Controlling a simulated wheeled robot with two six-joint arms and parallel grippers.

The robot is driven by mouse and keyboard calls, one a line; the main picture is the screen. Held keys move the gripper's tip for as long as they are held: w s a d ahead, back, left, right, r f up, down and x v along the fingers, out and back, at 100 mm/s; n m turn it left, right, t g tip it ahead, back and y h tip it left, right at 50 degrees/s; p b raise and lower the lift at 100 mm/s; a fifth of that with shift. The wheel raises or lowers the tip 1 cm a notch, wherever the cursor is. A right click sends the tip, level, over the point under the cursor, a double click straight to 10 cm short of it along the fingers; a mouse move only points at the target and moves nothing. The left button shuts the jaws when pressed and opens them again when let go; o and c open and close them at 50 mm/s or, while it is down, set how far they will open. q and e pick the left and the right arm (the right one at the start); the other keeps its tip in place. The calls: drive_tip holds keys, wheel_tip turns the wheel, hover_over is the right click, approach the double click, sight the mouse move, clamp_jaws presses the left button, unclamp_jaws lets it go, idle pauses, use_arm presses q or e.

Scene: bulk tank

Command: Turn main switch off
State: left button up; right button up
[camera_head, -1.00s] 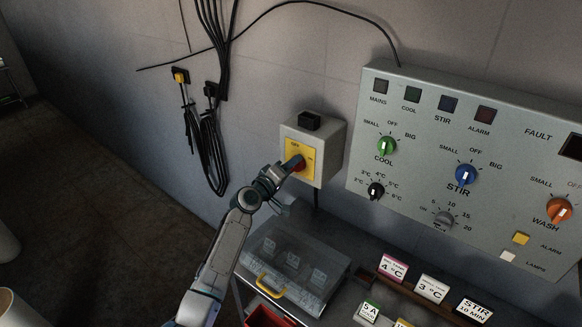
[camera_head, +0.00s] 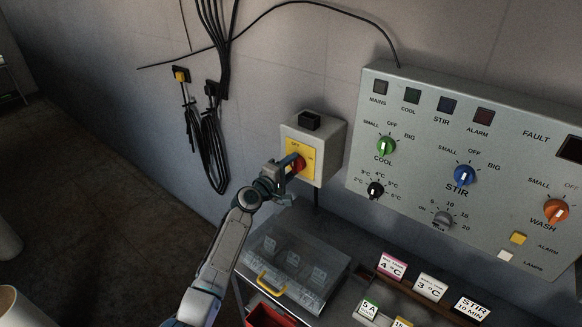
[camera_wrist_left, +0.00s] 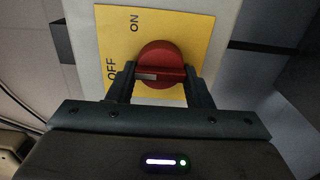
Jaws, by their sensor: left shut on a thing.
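The main switch is a red rotary knob (camera_head: 299,166) on a yellow plate (camera_wrist_left: 190,32) marked OFF and ON, on a grey wall box (camera_head: 329,143). My left gripper (camera_head: 290,162) is at the knob, its arm coming from below. In the left wrist view my left gripper (camera_wrist_left: 160,86) has one finger on each side of the red knob (camera_wrist_left: 161,62) and is shut on it. The knob's pale pointer mark faces left, toward the word OFF. The plate looks turned on its side in that view. My right gripper is not in view.
A large control panel (camera_head: 470,115) with coloured knobs is right of the switch box. Below are a clear-lidded box (camera_head: 290,262) with a yellow handle, a red bin (camera_head: 268,317) and several label cards. Black cables (camera_head: 208,150) hang on the wall at left.

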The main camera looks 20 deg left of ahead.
use_arm(q)
drive_tip(key=o, duration=1)
drive_tip(key=b+v, duration=0.1)
drive_tip(key=v, duration=0.9)
drive_tip(key=shift+s+a, duration=0.15)
drive_tip(key=shift+s, duration=0.25)
